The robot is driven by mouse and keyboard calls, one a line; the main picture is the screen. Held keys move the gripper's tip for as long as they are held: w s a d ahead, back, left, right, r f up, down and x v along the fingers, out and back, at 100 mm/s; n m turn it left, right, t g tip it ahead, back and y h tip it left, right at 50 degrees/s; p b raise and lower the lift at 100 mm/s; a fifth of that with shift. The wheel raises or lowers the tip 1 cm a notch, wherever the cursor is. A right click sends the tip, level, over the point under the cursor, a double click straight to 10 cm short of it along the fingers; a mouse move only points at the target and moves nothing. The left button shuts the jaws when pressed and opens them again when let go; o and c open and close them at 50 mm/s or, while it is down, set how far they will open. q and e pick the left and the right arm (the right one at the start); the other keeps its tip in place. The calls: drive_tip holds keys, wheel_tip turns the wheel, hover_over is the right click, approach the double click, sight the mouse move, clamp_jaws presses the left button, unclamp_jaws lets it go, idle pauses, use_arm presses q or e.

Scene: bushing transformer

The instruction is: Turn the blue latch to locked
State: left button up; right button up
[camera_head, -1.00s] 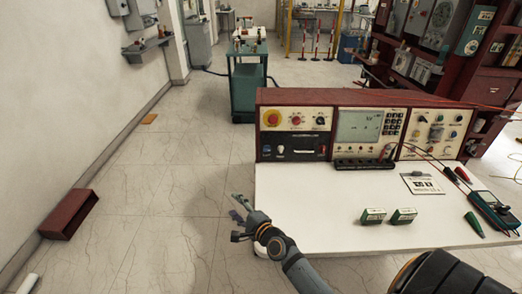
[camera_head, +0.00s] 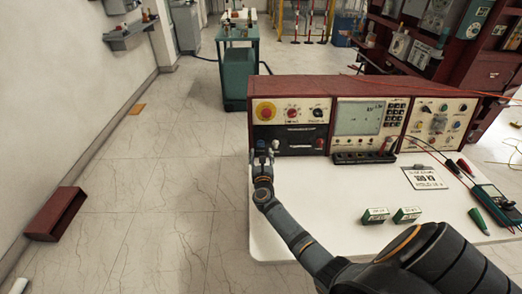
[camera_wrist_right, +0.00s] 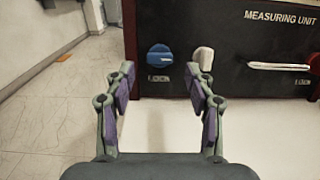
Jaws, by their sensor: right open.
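The blue latch (camera_wrist_right: 160,57) is a round blue knob on the dark front of the measuring unit, at its lower left, with a small lock label under it. My right gripper (camera_wrist_right: 163,75) is open, its two fingers pointing at the panel. In the right wrist view the blue latch shows between the fingertips, a little beyond them, with no clear contact. In the head view my right gripper (camera_head: 263,150) is at the left end of the panel and hides the latch. My left gripper is not in view.
A white knob (camera_wrist_right: 204,57) sits right of the latch, close behind the right fingertip. A light handle (camera_wrist_right: 278,66) is farther right. The white tabletop (camera_head: 310,210) holds two green boxes and a multimeter (camera_head: 492,203).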

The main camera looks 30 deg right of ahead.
sight(261, 146)
drive_tip(key=shift+x, duration=1.55)
drive_tip(key=shift+r, duration=0.1)
drive_tip(key=shift+a, duration=0.1)
clamp_jaws()
